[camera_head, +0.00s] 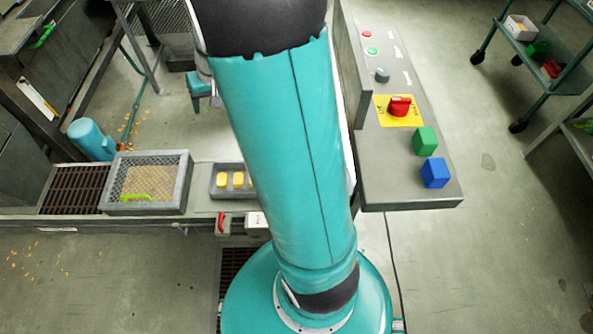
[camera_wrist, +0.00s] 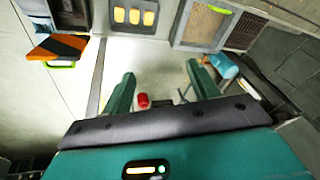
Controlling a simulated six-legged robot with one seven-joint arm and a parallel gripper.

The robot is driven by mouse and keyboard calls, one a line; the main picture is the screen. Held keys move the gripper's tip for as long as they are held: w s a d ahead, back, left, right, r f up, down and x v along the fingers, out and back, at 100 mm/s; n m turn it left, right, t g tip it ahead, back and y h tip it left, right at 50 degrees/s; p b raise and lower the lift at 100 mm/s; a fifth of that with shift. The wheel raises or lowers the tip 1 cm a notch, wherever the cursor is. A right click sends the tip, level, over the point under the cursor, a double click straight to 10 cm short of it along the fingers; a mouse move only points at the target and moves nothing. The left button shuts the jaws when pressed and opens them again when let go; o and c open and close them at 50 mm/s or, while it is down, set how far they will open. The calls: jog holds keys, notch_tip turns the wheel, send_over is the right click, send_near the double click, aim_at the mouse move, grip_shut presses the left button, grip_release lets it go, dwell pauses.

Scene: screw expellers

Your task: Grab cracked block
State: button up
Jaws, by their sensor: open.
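No block shows a crack that I can make out. A green block (camera_head: 425,141) and a blue block (camera_head: 435,172) sit on the grey panel at right in the head view. Yellow pieces (camera_head: 237,180) lie in a small grey tray (camera_head: 214,183) left of my arm. They also show at the top of the wrist view (camera_wrist: 134,16). My gripper (camera_wrist: 160,70) is open, its two green fingers apart with nothing held between them. In the head view my gripper is out of sight. A small red object (camera_wrist: 143,100) shows between the fingers, below them.
A mesh-bottomed tray (camera_head: 148,205) with a green handle stands beside the small tray. The grey panel (camera_head: 395,180) carries a red switch (camera_head: 399,106) and buttons. A wheeled cart (camera_head: 575,75) stands far right. An orange-black striped thing (camera_wrist: 58,47) is at the wrist view's left.

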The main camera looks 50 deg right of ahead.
jog(key=d+f+m+g, duration=0.1)
jog(key=d+f, duration=0.6)
jog(key=f, duration=0.3)
jog(key=d+f+m, duration=0.2)
jog(key=d+f, duration=0.5)
jog(key=f, duration=0.3)
jog(key=s+d+f, duration=0.3)
jog(key=s+f, duration=0.1)
jog(key=f, duration=0.6)
jog(key=s+d+f+m+g, duration=0.1)
jog(key=s+d+f, duration=0.2)
jog(key=f, duration=0.8)
jog(key=s+d+f+m+g, duration=0.1)
jog(key=s+d+f, duration=0.2)
jog(key=s+f, duration=0.3)
jog(key=shift+s+d+f+h, duration=0.1)
jog(key=shift+s+f+h, duration=0.1)
jog(key=shift+f, duration=1.15)
jog(key=shift+s+f+h, duration=0.1)
jog(key=shift+f+h, duration=0.1)
jog(key=shift+f, duration=1.15)
jog(key=shift+w+d+f, duration=0.1)
jog(key=shift+d+f, duration=0.05)
jog(key=shift+f, duration=1.3)
jog(key=shift+d+f, duration=0.1)
jog(key=shift+f, duration=1.3)
jog(key=c, duration=1.1)
